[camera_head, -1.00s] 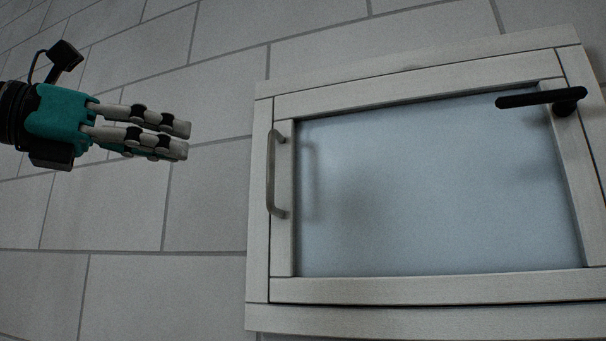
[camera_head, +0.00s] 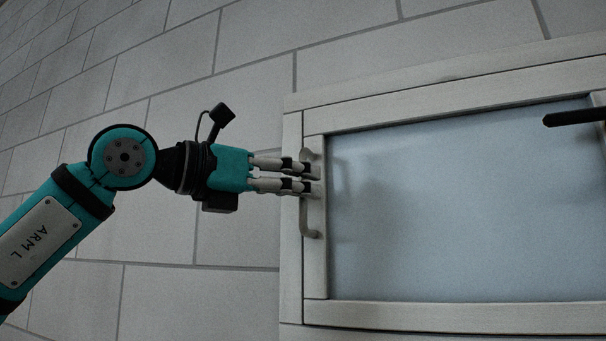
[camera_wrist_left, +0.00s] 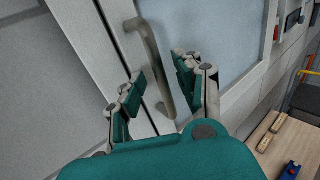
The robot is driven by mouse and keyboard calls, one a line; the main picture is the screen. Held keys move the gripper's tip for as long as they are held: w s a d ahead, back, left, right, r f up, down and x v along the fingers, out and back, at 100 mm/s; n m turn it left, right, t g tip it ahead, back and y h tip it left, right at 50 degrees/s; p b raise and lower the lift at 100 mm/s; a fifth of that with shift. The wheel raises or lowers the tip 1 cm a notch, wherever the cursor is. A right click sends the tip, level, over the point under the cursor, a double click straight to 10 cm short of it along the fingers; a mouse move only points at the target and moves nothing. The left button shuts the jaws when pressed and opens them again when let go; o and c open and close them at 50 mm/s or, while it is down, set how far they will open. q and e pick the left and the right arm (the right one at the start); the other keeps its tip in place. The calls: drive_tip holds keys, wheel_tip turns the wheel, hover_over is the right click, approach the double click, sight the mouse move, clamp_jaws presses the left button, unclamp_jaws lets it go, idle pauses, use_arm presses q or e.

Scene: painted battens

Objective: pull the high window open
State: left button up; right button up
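The high window has a pale wooden frame (camera_head: 430,318) and a frosted pane (camera_head: 450,210); its right part is cut off in the head view. It looks closed. A grey bar handle (camera_head: 310,228) stands upright on its left stile and also shows in the left wrist view (camera_wrist_left: 152,50). My left gripper (camera_head: 313,178) is at the handle, its fingers overlapping the bar's middle in the head view. In the left wrist view the fingers (camera_wrist_left: 160,74) are apart, one on each side of the bar. A black lever (camera_head: 573,118) is at the window's upper right. My right gripper is out of view.
A grey block wall (camera_head: 210,300) surrounds the window. In the left wrist view a wooden surface (camera_wrist_left: 290,150) lies at lower right, with a blue item (camera_wrist_left: 291,169) and wooden pieces (camera_wrist_left: 270,132) on it.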

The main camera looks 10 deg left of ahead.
use_arm(q)
drive_tip(key=shift+w+d, duration=0.5)
drive_tip(key=shift+d, duration=0.05)
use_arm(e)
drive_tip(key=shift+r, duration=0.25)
use_arm(q)
clamp_jaws()
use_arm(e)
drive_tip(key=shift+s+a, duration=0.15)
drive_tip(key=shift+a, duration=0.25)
